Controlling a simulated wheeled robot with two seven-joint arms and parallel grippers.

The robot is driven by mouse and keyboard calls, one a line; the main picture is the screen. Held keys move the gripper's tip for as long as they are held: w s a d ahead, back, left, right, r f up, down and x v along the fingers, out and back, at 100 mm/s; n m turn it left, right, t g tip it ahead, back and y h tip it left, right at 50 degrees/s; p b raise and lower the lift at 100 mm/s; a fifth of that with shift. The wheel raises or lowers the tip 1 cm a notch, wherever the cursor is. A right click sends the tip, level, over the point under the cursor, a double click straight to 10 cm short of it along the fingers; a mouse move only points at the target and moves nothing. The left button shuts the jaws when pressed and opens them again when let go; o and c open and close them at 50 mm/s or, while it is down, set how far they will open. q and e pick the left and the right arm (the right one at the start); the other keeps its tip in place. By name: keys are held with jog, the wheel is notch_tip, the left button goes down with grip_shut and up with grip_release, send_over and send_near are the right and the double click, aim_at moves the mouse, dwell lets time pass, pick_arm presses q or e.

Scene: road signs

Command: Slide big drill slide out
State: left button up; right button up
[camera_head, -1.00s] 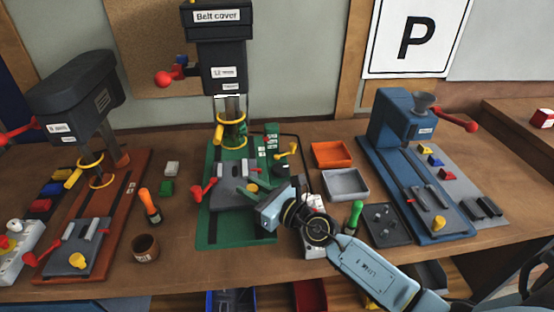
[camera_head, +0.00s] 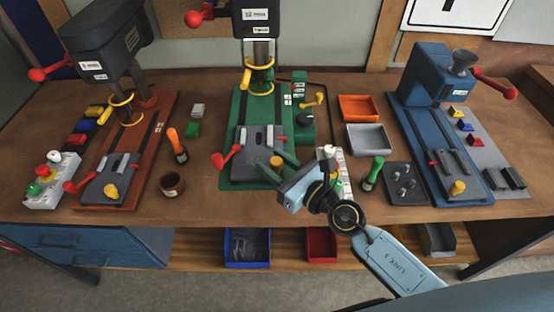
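The big drill (camera_head: 259,80) is the tall middle machine with a green base (camera_head: 239,107). Its dark grey slide (camera_head: 246,171) carries lighter jaws, a red-knobbed lever (camera_head: 218,160) on the left and a yellow knob (camera_head: 277,162) at the front right. My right gripper (camera_head: 277,166) reaches in from the lower right. Its two dark green fingers are apart, with the yellow knob between them. I cannot tell whether they touch the knob. The gripper hides the front right corner of the slide. My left gripper is out of view.
A smaller orange-based drill (camera_head: 156,104) stands left and a blue machine (camera_head: 434,77) right. A brown cup (camera_head: 172,184) stands left. Bins sit on the shelf below.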

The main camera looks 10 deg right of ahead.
jog(key=shift+o, duration=0.6)
jog(key=shift+d, duration=0.1)
jog(key=b+v, duration=0.5)
jog(key=v, duration=0.8)
jog(key=shift+s, duration=0.15)
jog(key=shift+r, duration=0.1)
